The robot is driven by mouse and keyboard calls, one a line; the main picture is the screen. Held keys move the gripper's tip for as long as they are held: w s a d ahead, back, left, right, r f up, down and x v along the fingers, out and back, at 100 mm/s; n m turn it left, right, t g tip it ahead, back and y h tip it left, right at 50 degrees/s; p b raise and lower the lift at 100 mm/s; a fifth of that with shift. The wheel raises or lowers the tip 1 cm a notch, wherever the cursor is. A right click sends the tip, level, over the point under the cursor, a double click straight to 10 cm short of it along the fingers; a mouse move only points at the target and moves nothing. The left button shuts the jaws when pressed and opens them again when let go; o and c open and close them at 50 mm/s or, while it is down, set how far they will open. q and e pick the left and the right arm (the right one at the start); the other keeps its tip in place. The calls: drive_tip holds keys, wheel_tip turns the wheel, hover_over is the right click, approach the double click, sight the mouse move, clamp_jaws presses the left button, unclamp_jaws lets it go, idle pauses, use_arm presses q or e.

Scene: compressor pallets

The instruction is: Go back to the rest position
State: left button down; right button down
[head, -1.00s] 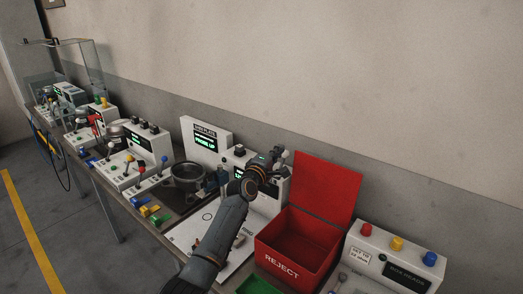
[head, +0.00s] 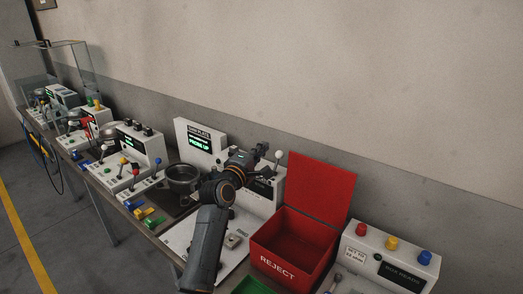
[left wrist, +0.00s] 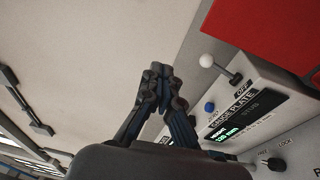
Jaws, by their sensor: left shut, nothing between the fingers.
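My left gripper (head: 263,149) is shut and empty in the head view, in the air in front of the wall and above the white gauge-plate machine. Its dark fingers meet at the tips in the left wrist view (left wrist: 160,72). There the gauge-plate box (left wrist: 255,110), with a green-lit display and a white-knobbed lever (left wrist: 207,61), lies to the right of the fingers, apart from them. My left forearm hides part of the white base plate (head: 237,262). My right gripper is not in view.
An open red reject bin (head: 298,240) stands right of my arm, its lid raised. A white button box (head: 390,255) is further right. A metal pot (head: 183,178) and several lever stations (head: 130,150) line the bench to the left.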

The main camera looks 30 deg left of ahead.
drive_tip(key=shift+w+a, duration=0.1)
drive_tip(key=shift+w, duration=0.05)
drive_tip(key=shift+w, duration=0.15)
